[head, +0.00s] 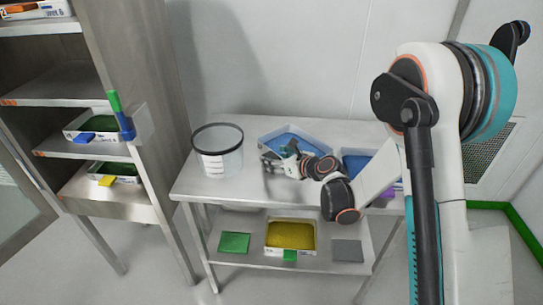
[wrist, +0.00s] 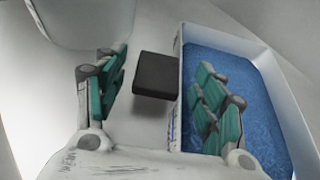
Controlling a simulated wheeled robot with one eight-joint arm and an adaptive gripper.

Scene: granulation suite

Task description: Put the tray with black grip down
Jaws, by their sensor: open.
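The tray with black grip (wrist: 283,130) is white-walled, with a blue grainy fill. In the head view this tray (head: 300,133) rests on the steel table, partly hidden by my gripper. Its black grip (wrist: 155,75) sticks out from the left wall in the wrist view; my arm hides it in the head view. My gripper (wrist: 160,88) is open, with the grip showing between and just beyond its teal fingers. The right finger shows over the tray's fill. My gripper (head: 283,158) also shows at the tray's front left in the head view. No finger visibly closes on the grip.
A clear black-rimmed tub (head: 217,152) stands left on the table (head: 200,187). Another blue-filled tray (head: 353,153) is at right, behind my arm. The lower shelf holds a yellow-filled tray (head: 290,236), a green mat (head: 234,243) and a grey mat (head: 347,250). A rack (head: 150,120) stands left.

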